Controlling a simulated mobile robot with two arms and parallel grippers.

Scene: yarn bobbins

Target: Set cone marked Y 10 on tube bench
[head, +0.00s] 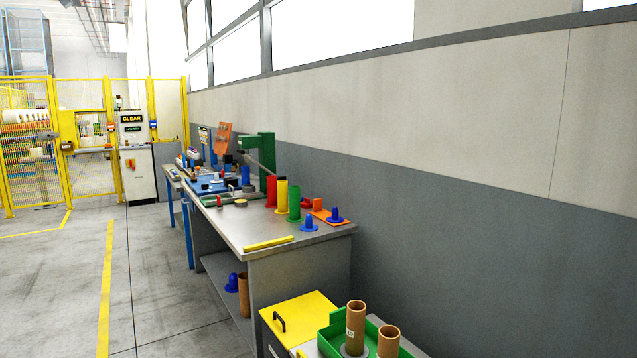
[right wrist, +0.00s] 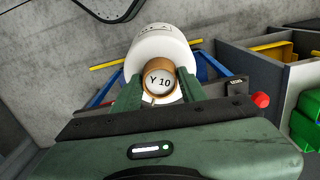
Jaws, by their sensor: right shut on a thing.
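The cone marked Y 10 (right wrist: 158,47) has white yarn on a brown tube whose end faces the camera in the right wrist view, with the label Y 10 readable. My right gripper (right wrist: 160,88) is shut on it, with a green finger on each side of the tube end. The cone is not visible in the head view. A grey bench (head: 262,232) with upright red, yellow and green tubes stands along the wall in the head view; I cannot tell whether it is the tube bench. My left gripper is not in view.
In the head view, a green tray (head: 328,343) with brown tubes stands front right, beside a yellow-topped cabinet (head: 305,308). A yellow bar (head: 268,243) lies on the bench's near edge. Grey floor left of the bench is clear. The right wrist view shows green bins (right wrist: 305,122) at right.

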